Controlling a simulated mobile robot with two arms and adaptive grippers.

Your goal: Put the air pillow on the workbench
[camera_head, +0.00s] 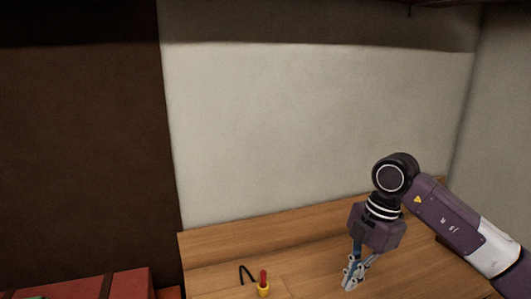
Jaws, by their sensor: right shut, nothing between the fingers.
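The workbench (220,246) is a wooden surface with a raised back board, at the bottom of the head view. My right gripper (349,287) points down over it, shut and empty, with its tips near the bottom edge of the picture. I see no air pillow in this view. My left gripper is not in view.
A small yellow and red object (263,284) is on the workbench, beside a thin black bent item (246,274). A red box-like thing (95,285) is at the lower left. A pale wall (310,120) rises behind the bench. Bare wood lies between the small objects and my right gripper.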

